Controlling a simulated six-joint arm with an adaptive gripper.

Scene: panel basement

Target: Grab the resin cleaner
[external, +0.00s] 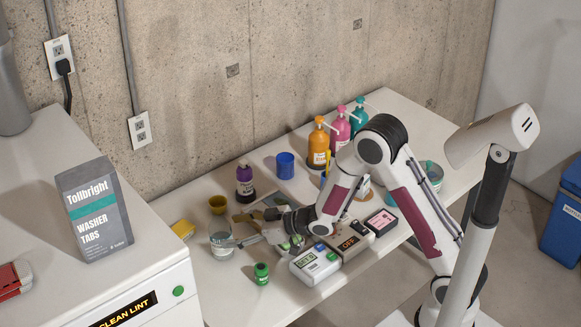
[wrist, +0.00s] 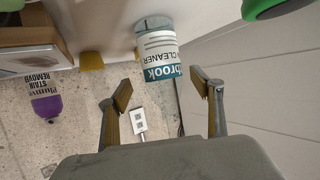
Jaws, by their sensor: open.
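The resin cleaner is a clear jar with a white and teal label; in the wrist view the jar (wrist: 158,50) shows part of its name, "CLEANER". In the external view a clear jar (external: 221,241), which looks like the same one, stands at the left end of the white table. My gripper (external: 236,231) is just right of it, low over the table, fingers pointing at it. In the wrist view my gripper (wrist: 163,92) is open and empty, with the jar ahead of the gap between the fingertips.
The washer (external: 130,290) borders the table's left end.

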